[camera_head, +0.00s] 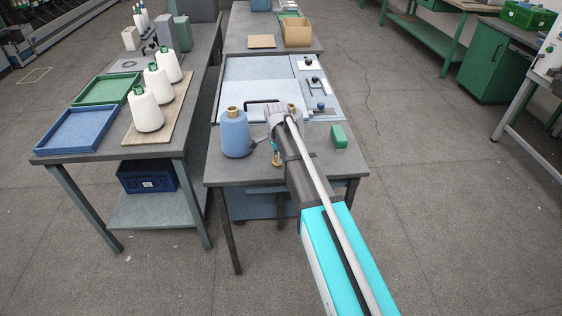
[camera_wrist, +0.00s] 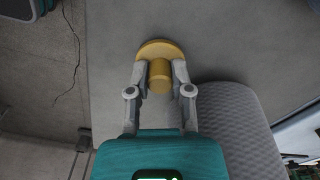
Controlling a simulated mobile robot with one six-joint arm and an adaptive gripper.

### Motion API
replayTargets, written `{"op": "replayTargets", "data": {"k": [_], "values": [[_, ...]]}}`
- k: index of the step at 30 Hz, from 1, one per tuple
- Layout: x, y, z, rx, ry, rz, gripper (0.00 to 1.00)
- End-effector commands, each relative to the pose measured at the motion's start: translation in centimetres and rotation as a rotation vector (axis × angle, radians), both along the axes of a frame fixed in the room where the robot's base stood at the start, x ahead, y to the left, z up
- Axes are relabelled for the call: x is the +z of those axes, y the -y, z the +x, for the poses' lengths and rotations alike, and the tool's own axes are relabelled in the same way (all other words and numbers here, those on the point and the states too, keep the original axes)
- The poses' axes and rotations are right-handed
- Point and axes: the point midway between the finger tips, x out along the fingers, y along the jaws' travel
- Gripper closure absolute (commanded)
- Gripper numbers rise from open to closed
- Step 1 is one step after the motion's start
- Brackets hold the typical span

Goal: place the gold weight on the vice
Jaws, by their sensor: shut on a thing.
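The gold weight (camera_wrist: 159,74) has a round flange and a narrower cylinder. In the wrist view my gripper (camera_wrist: 160,82) is shut on the cylinder, with a finger on each side. In the head view the gold weight (camera_head: 277,158) shows small beside my gripper (camera_head: 271,148), over the front part of the middle table; its height above the top is hard to judge. I cannot pick out the vice for certain. A small grey device (camera_head: 150,47) at the back of the left table may be it.
A green block (camera_head: 338,137) is at right. The left table holds white cones (camera_head: 145,110), a blue tray (camera_head: 72,143) and a green tray (camera_head: 104,101).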

Motion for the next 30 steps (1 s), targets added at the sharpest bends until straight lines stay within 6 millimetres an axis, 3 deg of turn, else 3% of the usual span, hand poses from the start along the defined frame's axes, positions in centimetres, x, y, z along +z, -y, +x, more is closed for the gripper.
{"op": "replayTargets", "data": {"k": [16,17,22,30], "values": [[-0.61,0.06,0.0,-0.001,0.0,0.0,1.0],[-0.53,0.06,0.0,-0.001,0.0,0.0,0.68],[-0.48,0.07,0.01,-0.001,0.0,0.0,0.38],[-0.48,0.09,0.02,-0.001,0.0,0.0,0.38]]}}
